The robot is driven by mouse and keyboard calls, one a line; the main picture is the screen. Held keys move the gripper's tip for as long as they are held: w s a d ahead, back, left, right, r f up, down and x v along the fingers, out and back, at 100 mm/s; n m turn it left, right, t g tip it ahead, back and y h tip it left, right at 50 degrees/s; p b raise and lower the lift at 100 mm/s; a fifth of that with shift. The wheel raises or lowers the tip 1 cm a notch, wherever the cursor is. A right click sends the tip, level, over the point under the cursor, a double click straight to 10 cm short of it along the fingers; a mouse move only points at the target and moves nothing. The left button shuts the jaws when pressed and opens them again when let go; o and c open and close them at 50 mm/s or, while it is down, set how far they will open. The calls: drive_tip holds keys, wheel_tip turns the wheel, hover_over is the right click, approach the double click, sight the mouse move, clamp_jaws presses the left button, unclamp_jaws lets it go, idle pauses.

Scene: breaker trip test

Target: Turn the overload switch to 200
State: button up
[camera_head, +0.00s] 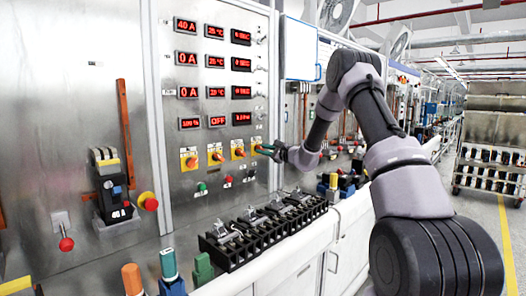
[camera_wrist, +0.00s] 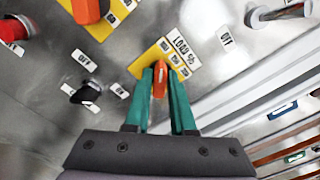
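The overload switch is an orange knob (camera_wrist: 160,80) on a yellow plate marked "LOAD %" (camera_wrist: 183,48) in the wrist view. The small numbers on the plate are too blurred to read surely. My gripper (camera_wrist: 161,78) has its teal fingers on either side of the knob, seemingly pressed against it. The knob points roughly along the fingers. In the head view my gripper (camera_head: 262,149) is at the rightmost yellow plate (camera_head: 257,143) of the knob row and hides most of the knob. A red display (camera_head: 190,123) reads about 100 %; the one beside it (camera_head: 217,121) reads OFF.
Other orange knobs on yellow plates (camera_head: 215,154) sit left in the same row. Green (camera_head: 202,187) and red (camera_head: 228,179) buttons are below. Black breakers (camera_head: 262,228) stand on the ledge. A red button (camera_wrist: 14,29) and a metal handle (camera_wrist: 280,12) flank the plate.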

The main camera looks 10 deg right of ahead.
clamp_jaws()
drive_tip(key=shift+m, duration=0.4)
drive_tip(key=m, duration=0.3)
drive_tip(key=shift+m, duration=0.3)
drive_tip(key=m, duration=0.4)
drive_tip(key=shift+d+m, duration=0.1)
drive_tip(key=shift+m, duration=0.2)
drive_tip(key=m, duration=0.4)
drive_tip(key=shift+m, duration=2.4)
drive_tip(key=shift+f, duration=0.1)
